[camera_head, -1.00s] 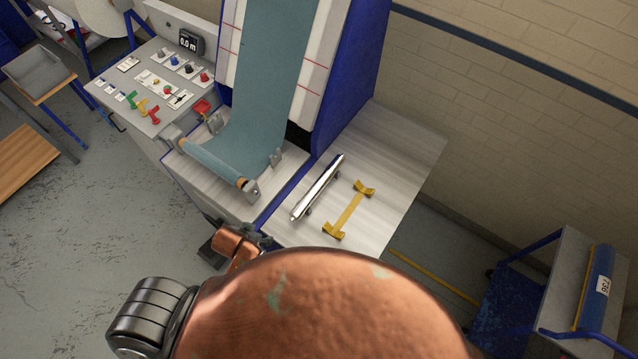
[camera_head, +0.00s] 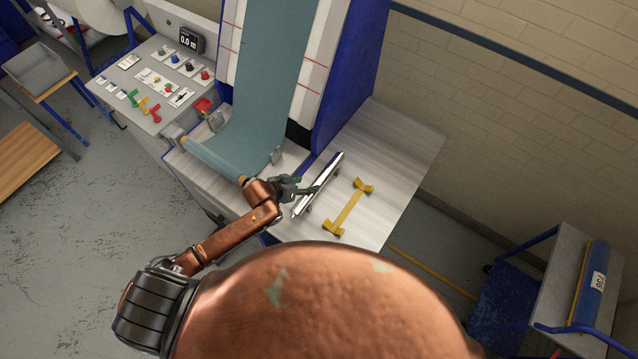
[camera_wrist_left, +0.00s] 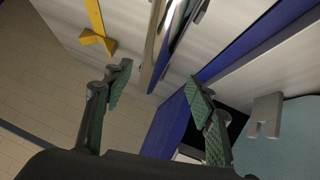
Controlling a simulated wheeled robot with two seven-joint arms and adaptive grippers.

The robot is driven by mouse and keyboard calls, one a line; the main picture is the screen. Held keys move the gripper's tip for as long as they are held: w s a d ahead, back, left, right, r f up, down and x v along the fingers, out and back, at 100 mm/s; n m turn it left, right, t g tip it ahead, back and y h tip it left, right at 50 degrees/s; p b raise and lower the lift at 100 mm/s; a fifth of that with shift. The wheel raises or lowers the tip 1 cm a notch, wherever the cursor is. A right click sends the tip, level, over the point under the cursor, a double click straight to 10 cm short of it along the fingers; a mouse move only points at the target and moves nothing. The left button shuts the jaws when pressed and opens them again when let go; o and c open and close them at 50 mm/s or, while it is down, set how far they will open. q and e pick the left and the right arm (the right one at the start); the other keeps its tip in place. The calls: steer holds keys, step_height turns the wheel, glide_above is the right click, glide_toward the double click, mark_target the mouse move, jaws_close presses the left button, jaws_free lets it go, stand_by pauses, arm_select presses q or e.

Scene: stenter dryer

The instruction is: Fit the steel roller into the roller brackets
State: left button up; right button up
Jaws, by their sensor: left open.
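The steel roller (camera_head: 328,171) is a shiny bar lying on the pale side table, and it also shows between the fingers in the left wrist view (camera_wrist_left: 158,42). My left gripper (camera_head: 301,186) is open beside the roller's near half, with nothing in its jaws. In the left wrist view the open fingers (camera_wrist_left: 160,84) straddle the line of the roller. Grey roller brackets (camera_head: 277,155) stand by the teal cloth, with another at the far left (camera_head: 216,121). One grey bracket shows at right in the left wrist view (camera_wrist_left: 265,116). My right gripper is out of view.
A yellow two-ended cradle (camera_head: 349,207) stands right of the steel roller. A cloth-covered roller (camera_head: 212,160) lies left of my gripper. A control panel (camera_head: 155,85) is at upper left. A blue trolley (camera_head: 520,295) stands at lower right.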

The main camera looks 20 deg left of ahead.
mark_target(316, 183)
arm_select(q)
steer(key=shift+s+d+p+x, duration=0.15)
steer(key=shift+p+x, duration=0.05)
steer(key=shift+x, duration=1.55)
steer(key=shift+s+d+p+x, duration=0.1)
steer(key=shift+p+x, duration=0.1)
steer(key=shift+x, duration=1.6)
steer(key=shift+c, duration=0.7)
jaws_close()
